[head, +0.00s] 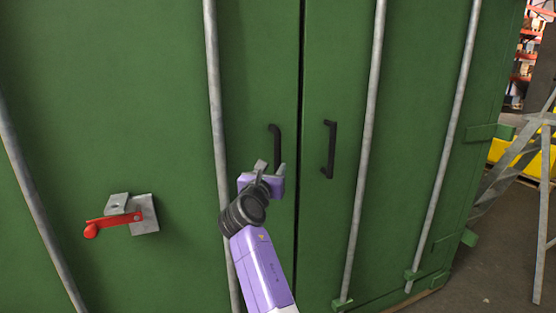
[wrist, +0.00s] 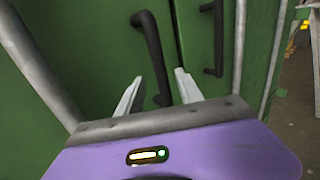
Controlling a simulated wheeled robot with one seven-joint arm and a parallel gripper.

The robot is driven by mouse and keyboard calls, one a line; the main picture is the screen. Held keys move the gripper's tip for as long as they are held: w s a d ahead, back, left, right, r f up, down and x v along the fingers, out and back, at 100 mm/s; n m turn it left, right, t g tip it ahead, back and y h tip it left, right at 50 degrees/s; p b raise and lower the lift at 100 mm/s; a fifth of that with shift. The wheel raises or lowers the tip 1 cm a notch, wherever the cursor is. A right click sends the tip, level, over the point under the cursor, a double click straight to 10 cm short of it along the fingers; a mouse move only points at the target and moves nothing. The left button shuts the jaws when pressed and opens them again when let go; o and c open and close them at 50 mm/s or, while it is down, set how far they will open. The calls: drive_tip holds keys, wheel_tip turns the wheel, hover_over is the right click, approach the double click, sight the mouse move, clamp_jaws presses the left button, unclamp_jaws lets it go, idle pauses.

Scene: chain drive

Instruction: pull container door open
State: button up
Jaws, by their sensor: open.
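The green container's left door (head: 150,80) and right door (head: 335,80) fill most of the head view, with a narrow dark seam between them. A black handle (head: 275,146) is on the left door and another black handle (head: 330,149) is on the right door. My gripper (head: 270,166) is open in front of the lower part of the left door's handle. In the wrist view that handle (wrist: 152,50) runs down between the two open fingers (wrist: 155,90); I cannot tell whether they touch it. The right door's handle (wrist: 218,40) shows beyond the right finger.
Grey vertical bars (head: 216,110) run along the doors, one close to the left of my gripper. A red lever (head: 112,219) on a metal bracket is at the lower left. A metal ladder (head: 520,150) stands at the right on open floor.

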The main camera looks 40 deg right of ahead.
sight(276, 162)
drive_tip(key=b+x, duration=0.2)
drive_tip(key=x, duration=0.1)
drive_tip(key=b+x, duration=0.2)
drive_tip(key=b, duration=0.1)
drive_tip(key=shift+w+d+f, duration=0.2)
drive_tip(key=shift+w+d, duration=0.05)
drive_tip(key=shift+d, duration=0.05)
drive_tip(key=shift+b+x, duration=0.7)
drive_tip(key=shift+x, duration=0.15)
drive_tip(key=shift+r, duration=0.25)
clamp_jaws()
drive_tip(key=shift+f, duration=0.1)
